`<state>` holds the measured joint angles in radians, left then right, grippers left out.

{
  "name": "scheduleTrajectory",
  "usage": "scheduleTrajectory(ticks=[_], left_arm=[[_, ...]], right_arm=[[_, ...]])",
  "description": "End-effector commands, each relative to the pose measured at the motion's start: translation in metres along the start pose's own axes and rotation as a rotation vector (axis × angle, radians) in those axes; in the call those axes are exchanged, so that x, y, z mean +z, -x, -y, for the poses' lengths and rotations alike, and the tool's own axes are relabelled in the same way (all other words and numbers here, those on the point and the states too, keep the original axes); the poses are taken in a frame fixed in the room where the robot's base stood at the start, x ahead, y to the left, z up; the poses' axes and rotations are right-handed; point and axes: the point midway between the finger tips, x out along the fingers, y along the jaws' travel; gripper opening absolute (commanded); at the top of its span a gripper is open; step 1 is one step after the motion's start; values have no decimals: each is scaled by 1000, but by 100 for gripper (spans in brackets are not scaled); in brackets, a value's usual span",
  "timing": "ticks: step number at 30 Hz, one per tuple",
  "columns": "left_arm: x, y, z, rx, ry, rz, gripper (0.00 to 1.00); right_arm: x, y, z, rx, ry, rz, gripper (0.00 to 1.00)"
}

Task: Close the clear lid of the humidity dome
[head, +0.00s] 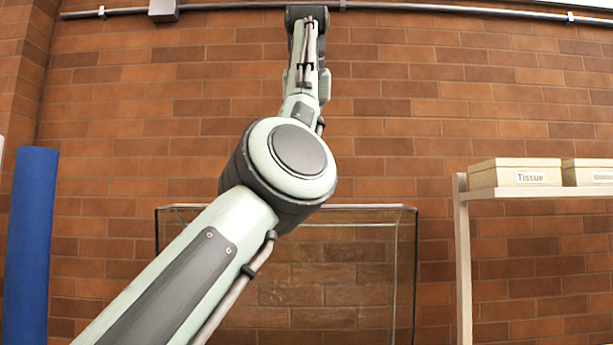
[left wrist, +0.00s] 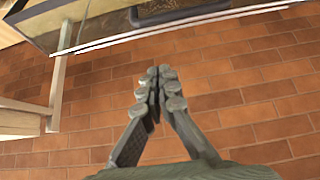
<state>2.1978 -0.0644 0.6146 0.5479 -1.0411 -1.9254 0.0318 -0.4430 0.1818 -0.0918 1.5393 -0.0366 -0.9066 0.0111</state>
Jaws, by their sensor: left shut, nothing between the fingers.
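The clear humidity dome shows in the head view as a see-through, thin-framed panel (head: 405,270) in front of the brick wall, low in the middle. My left arm crosses in front of it and its lower part is cut off, so I cannot tell the lid's exact angle. In the left wrist view the clear panel (left wrist: 85,30) with pale edge strips runs along the top, with a dark tray behind it. My left gripper (left wrist: 160,76) is shut and empty, its fingertips apart from the panel's edge. My right gripper is not in view.
A pale shelf (head: 461,260) stands at the right, bearing a box labelled Tissue (head: 515,173) and another box. A blue upright roll (head: 30,245) stands at the left. A metal rail (head: 430,8) runs along the top of the wall.

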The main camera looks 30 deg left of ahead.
Motion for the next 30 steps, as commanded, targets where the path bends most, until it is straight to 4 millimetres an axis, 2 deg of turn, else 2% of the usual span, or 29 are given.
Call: scheduleTrajectory(ticks=[1, 7, 18, 30], left_arm=[[1, -13, -1, 1, 0, 4, 0], [1, -57, 0, 0, 0, 3, 0], [33, -43, 0, 1, 0, -1, 0], [38, -42, 0, 0, -1, 1, 0]], right_arm=[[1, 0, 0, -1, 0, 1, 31], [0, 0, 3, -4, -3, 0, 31], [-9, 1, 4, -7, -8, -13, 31], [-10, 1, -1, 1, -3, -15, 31]])
